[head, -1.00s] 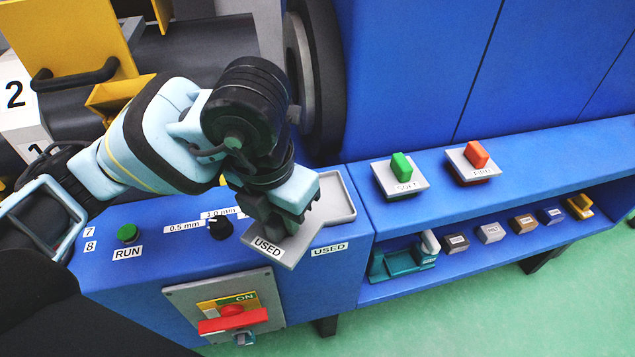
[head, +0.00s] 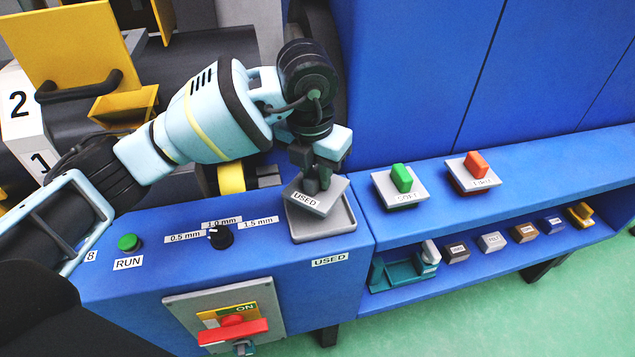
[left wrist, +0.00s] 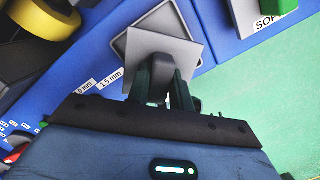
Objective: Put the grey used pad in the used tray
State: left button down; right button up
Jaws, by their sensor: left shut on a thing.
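The grey used pad (head: 318,198), a flat square plate labelled USED, is held by my left gripper (head: 318,183). The pad is over the used tray (head: 322,228), a shallow grey tray with a raised rim on the blue console, and covers its back part. In the left wrist view the fingers (left wrist: 160,85) are shut on the grip of the pad (left wrist: 163,50), with the tray rim (left wrist: 122,42) showing beyond it. The pad sits askew to the tray; I cannot tell whether they touch. My right gripper is not in view.
A green-handled pad (head: 401,180) and a red-handled pad (head: 474,172) stand on the blue ledge to the right. Several small blocks lie on the shelf below. A black knob (head: 220,237) and green RUN button (head: 128,242) are left of the tray.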

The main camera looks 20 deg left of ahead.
aim_at(317, 186)
pick_arm(q)
jog(key=shift+w, duration=0.4)
jog(key=shift+f, duration=1.7)
jog(key=shift+f, duration=0.1)
jog(key=c, duration=1.3)
grip_release()
jog(key=shift+f, duration=0.1)
jog(key=shift+o, duration=0.2)
